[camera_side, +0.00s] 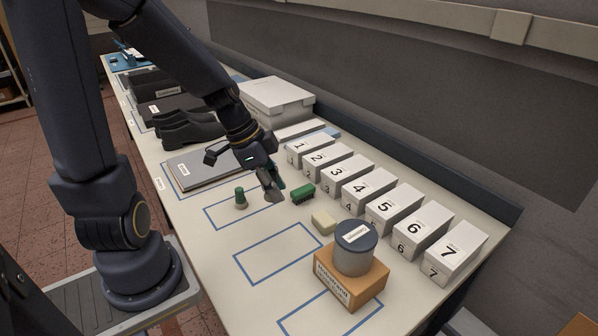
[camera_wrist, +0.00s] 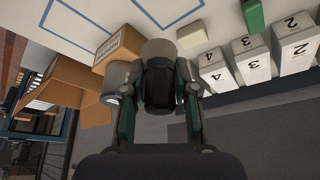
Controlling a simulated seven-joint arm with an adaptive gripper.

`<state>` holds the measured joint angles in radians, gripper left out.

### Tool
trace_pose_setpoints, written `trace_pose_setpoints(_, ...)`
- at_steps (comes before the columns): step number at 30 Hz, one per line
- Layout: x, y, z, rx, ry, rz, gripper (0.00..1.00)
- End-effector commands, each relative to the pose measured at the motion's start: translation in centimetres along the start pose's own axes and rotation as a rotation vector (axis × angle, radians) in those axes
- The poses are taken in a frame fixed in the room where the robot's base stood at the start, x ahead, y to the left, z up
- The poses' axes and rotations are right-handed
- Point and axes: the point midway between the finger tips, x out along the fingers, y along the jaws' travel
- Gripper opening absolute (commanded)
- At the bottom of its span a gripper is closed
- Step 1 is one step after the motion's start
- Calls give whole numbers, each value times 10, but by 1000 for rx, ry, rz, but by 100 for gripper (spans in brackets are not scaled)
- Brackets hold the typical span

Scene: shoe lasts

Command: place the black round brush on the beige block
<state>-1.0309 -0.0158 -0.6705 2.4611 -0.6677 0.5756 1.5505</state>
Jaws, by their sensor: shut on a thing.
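The beige block (camera_side: 323,222) lies on the table between the green brush and the orange box. It also shows in the wrist view (camera_wrist: 192,36), right of the held thing. My gripper (camera_side: 271,181) is above the table, left of the block in the side view. It is shut on the black round brush (camera_wrist: 160,82), whose dark body sits between the fingers. Its grey round end (camera_wrist: 160,49) points away from the wrist. In the side view this end hangs below the fingers, apart from the block. The fingers partly hide the brush.
A green brush (camera_side: 303,193) and a small green round piece (camera_side: 241,199) stand nearby. An orange box (camera_side: 350,283) carries a grey tin (camera_side: 356,252) right of the block. Numbered white boxes (camera_side: 391,214) line the back. Blue-outlined areas in front are mostly clear.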

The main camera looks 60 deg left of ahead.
Motion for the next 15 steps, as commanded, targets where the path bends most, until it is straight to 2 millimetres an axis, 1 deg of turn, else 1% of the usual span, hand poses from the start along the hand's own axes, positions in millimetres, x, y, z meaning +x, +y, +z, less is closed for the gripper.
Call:
trace_pose_setpoints(1, 0, 8, -5, 26, -1, 8, 0)
trace_pose_setpoints(3, 0, 14, -10, 42, -1, 17, 0)
trace_pose_setpoints(6, 6, 12, -18, 58, 0, 30, 0)
trace_pose_setpoints(11, 29, -7, -37, 59, 4, 35, 0)
trace_pose_setpoints(15, 56, -30, -58, 60, 4, 33, 0)
